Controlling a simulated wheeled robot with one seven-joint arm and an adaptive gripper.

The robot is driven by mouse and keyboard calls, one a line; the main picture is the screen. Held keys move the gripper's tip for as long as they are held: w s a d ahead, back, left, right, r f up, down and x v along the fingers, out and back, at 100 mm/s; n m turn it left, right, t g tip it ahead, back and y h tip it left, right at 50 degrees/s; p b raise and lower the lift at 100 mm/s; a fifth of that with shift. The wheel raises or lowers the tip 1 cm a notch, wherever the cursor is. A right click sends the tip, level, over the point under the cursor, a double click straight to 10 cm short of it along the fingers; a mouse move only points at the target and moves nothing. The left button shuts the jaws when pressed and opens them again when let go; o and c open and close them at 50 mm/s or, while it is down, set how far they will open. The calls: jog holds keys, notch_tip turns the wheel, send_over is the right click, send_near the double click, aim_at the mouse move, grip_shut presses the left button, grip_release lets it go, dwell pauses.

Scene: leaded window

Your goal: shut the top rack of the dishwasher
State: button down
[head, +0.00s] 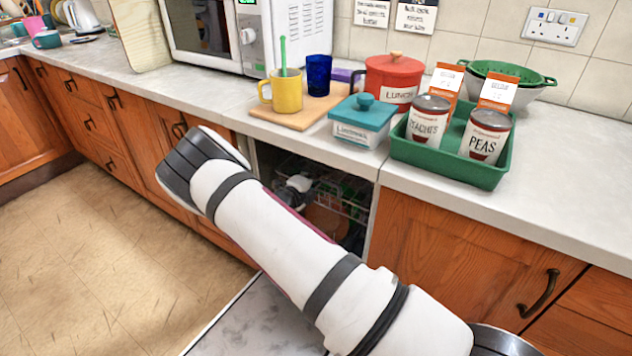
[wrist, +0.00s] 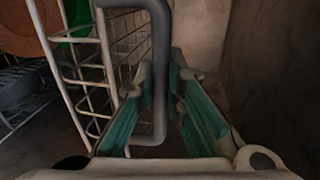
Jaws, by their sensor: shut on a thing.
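The dishwasher is open under the counter, and its lowered grey door (head: 250,320) lies at the bottom of the head view. The white wire top rack (head: 350,205) shows partly inside the dark opening, largely hidden behind my arm. In the wrist view the rack's white wires (wrist: 105,75) run along the left. My gripper (wrist: 163,80), with its teal fingers, is around a grey bent bar (wrist: 160,45), seemingly the rack's handle, and is shut on it.
In the wrist view an orange dish (wrist: 18,30) and a green item (wrist: 76,20) sit left, and a plain wall (wrist: 270,70) stands close at right. A green tray (head: 460,178) with cans is on the counter (head: 550,205) above. The floor (head: 80,260) at left is clear.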

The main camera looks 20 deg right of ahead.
jog(key=c, duration=1.7)
grip_release()
jog(key=shift+w+d, duration=0.15)
jog(key=shift+d, duration=0.05)
jog(key=shift+o, duration=0.2)
jog(key=v, duration=1.2)
jog(key=shift+a, duration=0.1)
